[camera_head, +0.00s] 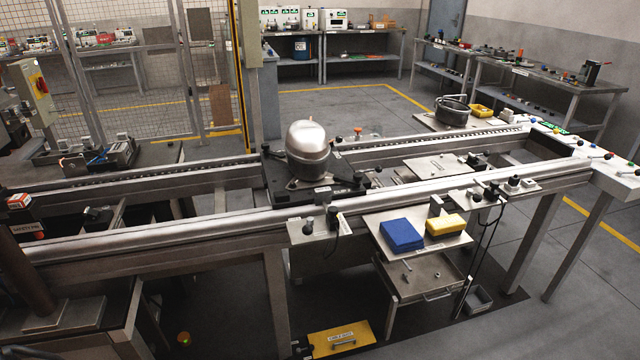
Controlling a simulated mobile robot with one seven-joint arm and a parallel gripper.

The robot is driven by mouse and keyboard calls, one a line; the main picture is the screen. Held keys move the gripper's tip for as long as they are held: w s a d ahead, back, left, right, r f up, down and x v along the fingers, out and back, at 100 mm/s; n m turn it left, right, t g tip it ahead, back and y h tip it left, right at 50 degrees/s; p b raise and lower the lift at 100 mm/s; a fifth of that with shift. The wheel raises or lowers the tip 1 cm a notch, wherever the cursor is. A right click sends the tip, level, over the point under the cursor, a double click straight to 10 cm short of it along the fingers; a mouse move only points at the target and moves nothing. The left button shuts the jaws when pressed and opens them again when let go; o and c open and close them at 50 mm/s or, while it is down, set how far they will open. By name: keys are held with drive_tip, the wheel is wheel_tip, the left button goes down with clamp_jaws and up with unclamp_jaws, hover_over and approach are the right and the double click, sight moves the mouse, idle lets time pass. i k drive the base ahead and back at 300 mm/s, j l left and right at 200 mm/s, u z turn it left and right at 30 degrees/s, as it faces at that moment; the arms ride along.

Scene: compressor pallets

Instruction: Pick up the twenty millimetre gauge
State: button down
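I cannot make out a twenty millimetre gauge for certain; no size marking is readable at this distance. Small metal parts (407,266) lie in an open drawer (428,292) under a small side shelf (380,232), too small to identify. A silver compressor (308,148) stands upright on a dark pallet (280,192) on the conveyor. My gripper is not in view.
The conveyor rails (225,222) cross the whole middle. Workbenches with many small items (520,60) line the back right. A mesh fence (155,70) stands at the back left. Open floor (345,95) lies behind the conveyor.

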sight(321, 194)
drive_tip(key=i+l+u, duration=0.2)
drive_tip(key=i+l, duration=0.4)
drive_tip(key=i+l+u, duration=0.15)
drive_tip(key=i+l, duration=0.4)
drive_tip(key=l, duration=0.1)
